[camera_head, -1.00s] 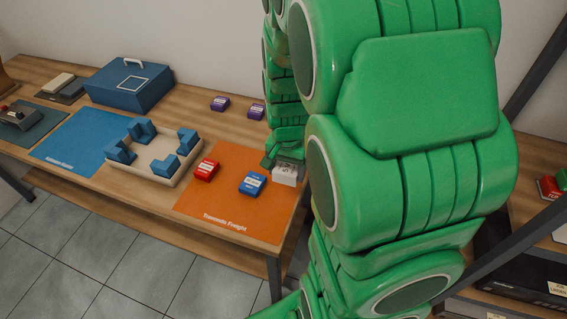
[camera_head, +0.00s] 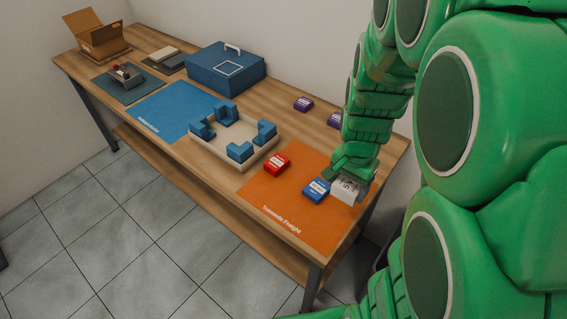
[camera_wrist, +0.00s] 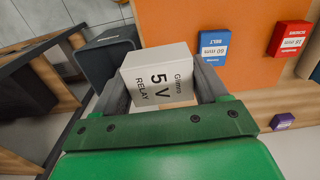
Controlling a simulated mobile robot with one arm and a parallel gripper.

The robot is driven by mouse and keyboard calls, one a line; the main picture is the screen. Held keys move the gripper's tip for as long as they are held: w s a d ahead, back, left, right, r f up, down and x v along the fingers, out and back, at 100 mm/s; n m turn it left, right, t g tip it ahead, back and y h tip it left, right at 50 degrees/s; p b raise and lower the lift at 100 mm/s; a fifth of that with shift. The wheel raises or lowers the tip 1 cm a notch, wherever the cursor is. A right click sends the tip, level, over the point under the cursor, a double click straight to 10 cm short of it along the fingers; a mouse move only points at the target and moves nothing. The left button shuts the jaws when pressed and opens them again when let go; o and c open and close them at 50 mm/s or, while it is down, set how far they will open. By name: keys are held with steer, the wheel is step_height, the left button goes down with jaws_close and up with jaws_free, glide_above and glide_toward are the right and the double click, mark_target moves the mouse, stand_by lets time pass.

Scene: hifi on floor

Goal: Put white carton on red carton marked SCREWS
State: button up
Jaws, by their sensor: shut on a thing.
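The white carton (camera_head: 347,190), printed "5 V RELAY" in the wrist view (camera_wrist: 160,80), is between the fingers of my gripper (camera_head: 350,176). My gripper is shut on it at the right end of the orange mat (camera_head: 262,190). The head view does not clearly show how far it is above the mat.
A blue carton (camera_head: 316,190) lies between the red and white cartons, close to my gripper. A beige tray with blue blocks (camera_head: 202,146) stands left of the red carton. Purple cartons (camera_head: 303,103) lie at the back. A blue case (camera_head: 225,72) stands farther left.

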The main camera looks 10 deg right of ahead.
steer(key=w+a+r, duration=0.2)
steer(key=w+a, duration=0.6)
steer(key=a, duration=0.4)
glide_above(276, 162)
steer(key=s, duration=0.1)
steer(key=f, duration=0.8)
steer(key=shift+d, duration=0.2)
steer(key=shift+w+f, duration=0.55)
steer(key=shift+f, duration=0.2)
steer(key=shift+a+f, duration=0.1)
steer(key=shift+f, duration=1.4)
steer(key=o, duration=1.1)
steer(key=shift+f, duration=0.1)
steer(key=shift+o, duration=0.2)
